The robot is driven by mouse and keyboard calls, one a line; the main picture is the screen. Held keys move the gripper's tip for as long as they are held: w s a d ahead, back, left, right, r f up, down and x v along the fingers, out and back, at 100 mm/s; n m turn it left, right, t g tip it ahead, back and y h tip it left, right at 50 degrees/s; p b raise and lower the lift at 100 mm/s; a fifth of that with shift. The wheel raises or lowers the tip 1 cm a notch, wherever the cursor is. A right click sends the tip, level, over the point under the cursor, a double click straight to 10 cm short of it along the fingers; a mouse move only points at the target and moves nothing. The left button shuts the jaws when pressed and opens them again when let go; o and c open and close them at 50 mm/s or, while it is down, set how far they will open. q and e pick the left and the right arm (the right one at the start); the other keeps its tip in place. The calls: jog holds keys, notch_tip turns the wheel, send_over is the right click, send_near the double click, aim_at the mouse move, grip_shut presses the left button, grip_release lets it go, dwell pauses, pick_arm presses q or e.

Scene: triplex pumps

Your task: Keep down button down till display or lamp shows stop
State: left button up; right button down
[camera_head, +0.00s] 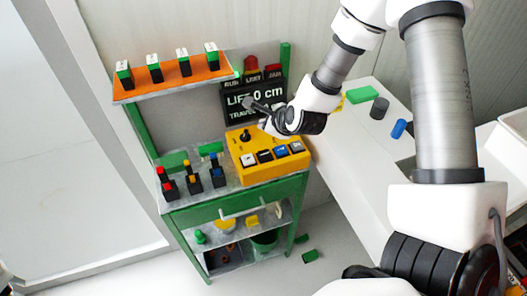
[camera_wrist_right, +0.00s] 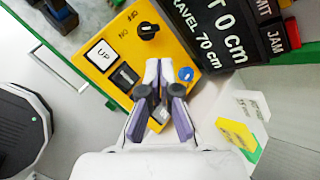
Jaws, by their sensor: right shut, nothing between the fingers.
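The yellow control box (camera_head: 240,150) stands on the bench with a row of buttons and a black knob (camera_wrist_right: 148,30). A white button marked UP (camera_wrist_right: 100,55) shows in the right wrist view, beside a black button (camera_wrist_right: 125,77) whose label I cannot read. The black display (camera_head: 255,98) reads LIFT 0 cm, with a TRAVEL line below. My left gripper is out of view.
An orange shelf (camera_head: 172,82) with several green-and-black blocks is at the upper left. Small red and blue switches (camera_head: 193,183) stand left of the box. A white table (camera_head: 345,150) with loose parts lies right. Green pieces lie on the floor (camera_head: 310,255).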

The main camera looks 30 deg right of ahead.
aim_at(262, 151)
jog(key=shift+f, duration=0.1)
notch_tip(262, 151, down, 8)
jog(key=b, duration=0.6)
jog(key=shift+f, duration=0.15)
jog(key=shift+f+b, duration=0.25)
jog(key=shift+b, duration=0.05)
dwell(0.8)
jog(key=shift+f+b, duration=0.4)
jog(key=shift+b, duration=0.2)
jog(key=shift+f+b, duration=0.5)
jog(key=shift+b, duration=0.1)
dwell(0.6)
dwell(2.7)
jog(key=shift+r+p, duration=0.6)
jog(key=shift+r, duration=0.35)
